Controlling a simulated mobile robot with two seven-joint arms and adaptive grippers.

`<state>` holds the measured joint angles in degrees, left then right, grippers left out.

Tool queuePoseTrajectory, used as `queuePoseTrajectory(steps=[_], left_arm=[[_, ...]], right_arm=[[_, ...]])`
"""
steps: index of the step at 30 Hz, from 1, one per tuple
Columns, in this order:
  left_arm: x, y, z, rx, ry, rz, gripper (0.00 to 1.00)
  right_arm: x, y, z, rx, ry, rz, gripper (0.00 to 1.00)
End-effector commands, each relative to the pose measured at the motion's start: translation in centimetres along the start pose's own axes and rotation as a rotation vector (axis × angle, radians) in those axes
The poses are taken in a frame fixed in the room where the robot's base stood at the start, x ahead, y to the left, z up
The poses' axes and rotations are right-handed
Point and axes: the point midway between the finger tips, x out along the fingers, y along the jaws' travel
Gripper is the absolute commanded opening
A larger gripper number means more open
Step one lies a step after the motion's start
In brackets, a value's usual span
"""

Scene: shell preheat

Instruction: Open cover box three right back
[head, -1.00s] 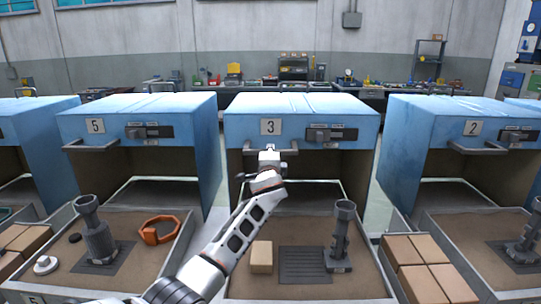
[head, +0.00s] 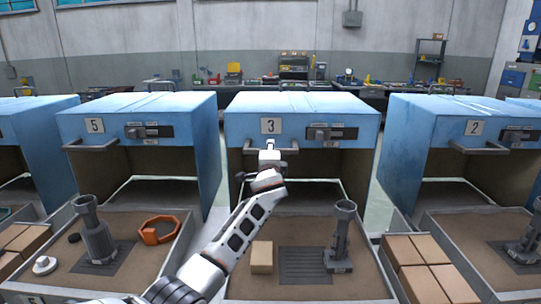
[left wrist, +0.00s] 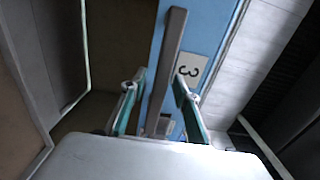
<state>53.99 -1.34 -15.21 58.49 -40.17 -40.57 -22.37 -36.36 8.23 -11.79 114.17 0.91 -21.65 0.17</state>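Box three (head: 244,132) is blue, with a "3" plate (head: 271,126) on its front panel, and the plate also shows sideways in the left wrist view (left wrist: 190,70). A grey bar handle (head: 288,151) runs below the plate, over a dark opening. My left gripper (head: 268,150) is up at this handle. In the left wrist view, the handle bar (left wrist: 170,60) passes between the two fingers of my left gripper (left wrist: 160,100), which stand apart with gaps on both sides. Contact with the bar cannot be made out. My right gripper is not in view.
A latch block (head: 330,134) sits right of the plate. In front of box three, a tray (head: 350,275) holds a tan block (head: 261,257), a dark mat (head: 305,265) and a grey post tool (head: 340,240). Boxes 5 (head: 85,145) and 2 (head: 455,130) flank it across narrow gaps.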

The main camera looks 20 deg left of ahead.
Motion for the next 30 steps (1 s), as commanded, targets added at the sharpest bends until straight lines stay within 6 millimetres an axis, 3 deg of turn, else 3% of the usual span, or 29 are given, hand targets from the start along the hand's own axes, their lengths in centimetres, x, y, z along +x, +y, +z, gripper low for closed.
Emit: queuePoseTrajectory(steps=[8,21,30], left_arm=[[-2.2,0.1,0.0,-0.002,0.0,0.0,0.31],[-9.0,0.1,0.0,-0.001,0.001,0.001,0.31],[-11.8,0.0,-0.1,-0.001,0.001,0.0,0.31]], right_arm=[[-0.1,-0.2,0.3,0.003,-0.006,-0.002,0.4],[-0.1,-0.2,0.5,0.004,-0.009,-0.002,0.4],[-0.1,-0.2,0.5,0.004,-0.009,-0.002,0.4]])
